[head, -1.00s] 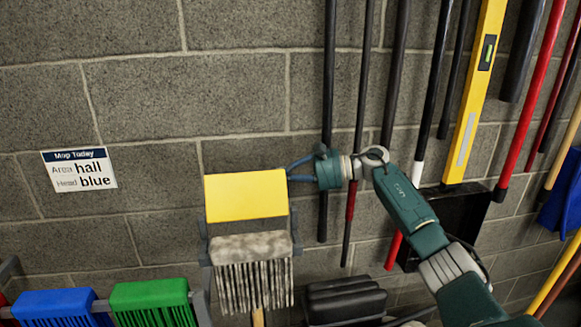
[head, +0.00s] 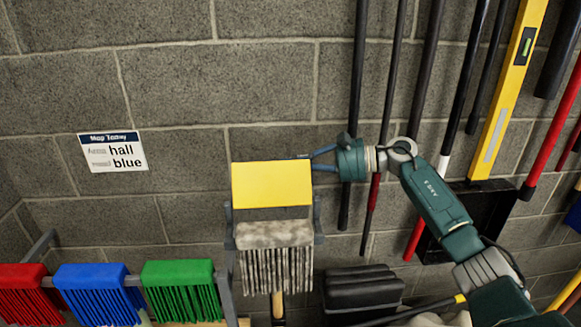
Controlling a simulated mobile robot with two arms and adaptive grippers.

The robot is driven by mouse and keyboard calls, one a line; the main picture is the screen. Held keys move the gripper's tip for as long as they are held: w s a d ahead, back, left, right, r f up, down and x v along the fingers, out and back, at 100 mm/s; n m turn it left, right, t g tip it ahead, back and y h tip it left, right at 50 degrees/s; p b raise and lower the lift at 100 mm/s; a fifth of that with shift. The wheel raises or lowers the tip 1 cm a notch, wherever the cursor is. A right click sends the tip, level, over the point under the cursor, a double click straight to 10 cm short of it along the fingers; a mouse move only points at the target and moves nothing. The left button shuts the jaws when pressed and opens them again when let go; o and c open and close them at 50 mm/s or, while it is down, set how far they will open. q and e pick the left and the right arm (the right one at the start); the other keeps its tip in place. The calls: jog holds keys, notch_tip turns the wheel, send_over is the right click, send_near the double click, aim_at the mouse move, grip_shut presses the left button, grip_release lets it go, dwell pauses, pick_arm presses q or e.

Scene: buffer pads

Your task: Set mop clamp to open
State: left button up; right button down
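A yellow flat plate (head: 272,184) stands upright above a worn, grey-white mop head (head: 275,235) with hanging strings, held between two grey side brackets (head: 318,218). I take the plate to be part of the mop clamp, but I cannot tell whether the clamp is open. My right gripper (head: 314,159) is at the plate's upper right edge, its fingers pointing left. The fingertips are partly hidden at that edge, so I cannot tell whether they grip it. My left gripper is not in view.
Red (head: 23,290), blue (head: 97,290) and green (head: 181,285) mop heads hang in a row at lower left. Long handles and a yellow level (head: 508,90) hang at right, near my arm. Black pads (head: 362,290) lie below.

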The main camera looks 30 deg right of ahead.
jog(key=b, duration=0.3)
jog(key=shift+s+a+r+n, duration=0.1)
jog(key=shift+s+a+n, duration=0.1)
jog(key=shift+s+n, duration=0.15)
jog(key=shift+s+a+r, duration=0.1)
jog(key=shift+s+r, duration=0.1)
jog(key=shift+r, duration=0.25)
